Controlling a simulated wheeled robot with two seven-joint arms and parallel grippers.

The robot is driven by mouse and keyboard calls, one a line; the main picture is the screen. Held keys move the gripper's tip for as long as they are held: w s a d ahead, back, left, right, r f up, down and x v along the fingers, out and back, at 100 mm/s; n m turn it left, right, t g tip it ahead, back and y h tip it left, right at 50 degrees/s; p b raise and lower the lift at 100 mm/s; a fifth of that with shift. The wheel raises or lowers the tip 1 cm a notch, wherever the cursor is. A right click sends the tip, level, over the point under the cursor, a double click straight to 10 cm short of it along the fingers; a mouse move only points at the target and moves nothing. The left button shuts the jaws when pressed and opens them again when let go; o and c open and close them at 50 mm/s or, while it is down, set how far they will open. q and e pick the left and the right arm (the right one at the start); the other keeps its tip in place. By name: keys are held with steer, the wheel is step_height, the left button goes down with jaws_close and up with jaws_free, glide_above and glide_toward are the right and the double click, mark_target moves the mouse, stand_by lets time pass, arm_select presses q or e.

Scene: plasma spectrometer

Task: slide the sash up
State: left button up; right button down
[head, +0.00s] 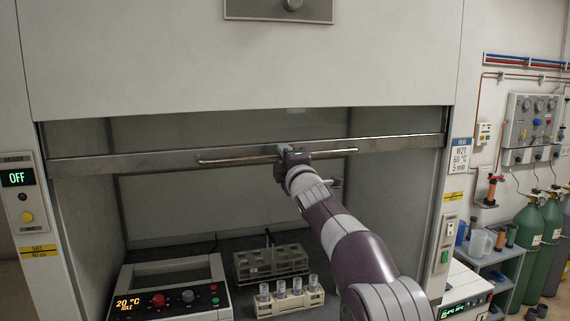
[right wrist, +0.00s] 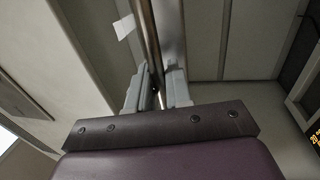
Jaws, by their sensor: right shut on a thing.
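The sash's metal bottom frame (head: 100,164) runs across the fume hood opening, and the hood below it is open to view. A thin handle bar (head: 232,160) is fixed along the front of the frame. My right gripper (head: 284,153) is at the middle of the handle bar, shut on it. In the right wrist view, the gripper's two grey fingers (right wrist: 157,92) lie on either side of the bar (right wrist: 146,35). My left gripper is not in view.
Inside the hood are a control box (head: 172,289) reading 20 °C, a grey rack (head: 271,262) and a pale rack with several vials (head: 290,299). An OFF panel (head: 18,178) is at left. Gas cylinders (head: 526,240) and a small shelf (head: 492,252) stand at right.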

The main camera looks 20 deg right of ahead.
steer(key=shift+r, duration=0.8)
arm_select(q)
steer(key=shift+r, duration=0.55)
arm_select(e)
steer(key=c, duration=1.2)
jaws_free()
steer(key=shift+f, duration=0.1)
